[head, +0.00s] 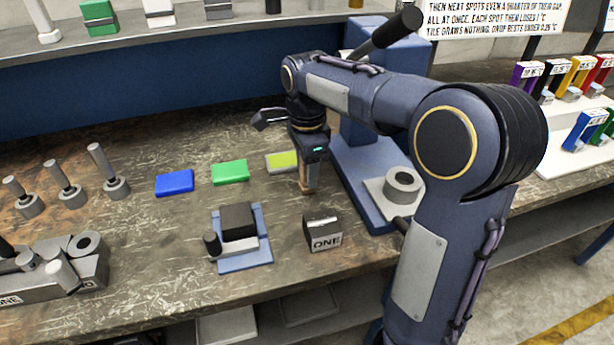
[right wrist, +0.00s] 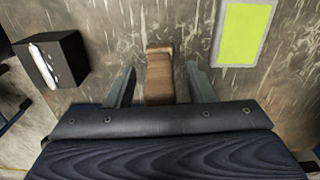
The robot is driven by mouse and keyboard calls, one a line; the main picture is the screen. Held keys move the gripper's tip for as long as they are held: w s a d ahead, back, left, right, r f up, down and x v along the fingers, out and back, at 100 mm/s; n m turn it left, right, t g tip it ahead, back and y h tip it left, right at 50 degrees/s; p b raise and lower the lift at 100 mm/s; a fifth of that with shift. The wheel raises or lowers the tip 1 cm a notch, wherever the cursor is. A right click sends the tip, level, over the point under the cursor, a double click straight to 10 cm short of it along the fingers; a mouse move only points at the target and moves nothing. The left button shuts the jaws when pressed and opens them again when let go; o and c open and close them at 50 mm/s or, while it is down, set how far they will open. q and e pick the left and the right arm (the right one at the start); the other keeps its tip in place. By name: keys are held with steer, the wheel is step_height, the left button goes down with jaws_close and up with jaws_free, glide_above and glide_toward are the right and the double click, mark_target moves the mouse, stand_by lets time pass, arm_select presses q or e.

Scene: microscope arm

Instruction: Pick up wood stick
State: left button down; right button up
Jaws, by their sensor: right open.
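The wood stick (right wrist: 159,78) is a brown wooden piece in the right wrist view, lying between the two fingers of my right gripper (right wrist: 160,70). A gap shows on each side of it, so the fingers are open around it and not touching. In the head view my right gripper (head: 308,168) points down at the workbench, and a brown bit of the wood stick (head: 307,184) shows at its fingertips. Most of the stick is hidden there by the gripper.
A dark block marked ONE (head: 323,234) stands just in front of the gripper. A yellow-green tile (head: 279,161) lies close behind left, with green (head: 230,172) and blue (head: 174,183) tiles farther left. A blue stand (head: 365,160) rises at the right. A small blue-based fixture (head: 245,258) sits front left.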

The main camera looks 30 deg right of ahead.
steer(key=shift+f, duration=0.45)
steer(key=c, duration=1.1)
steer(key=shift+o, duration=0.2)
steer(key=shift+r, duration=0.1)
steer(key=shift+r, duration=0.4)
step_height(320, 180, up, 2)
steer(key=shift+r+p, duration=0.2)
steer(key=shift+p, duration=0.25)
steer(key=s+a+r+p, duration=0.1)
steer(key=s+a+r, duration=0.8)
steer(key=s, duration=0.1)
steer(key=shift+s+r, duration=0.35)
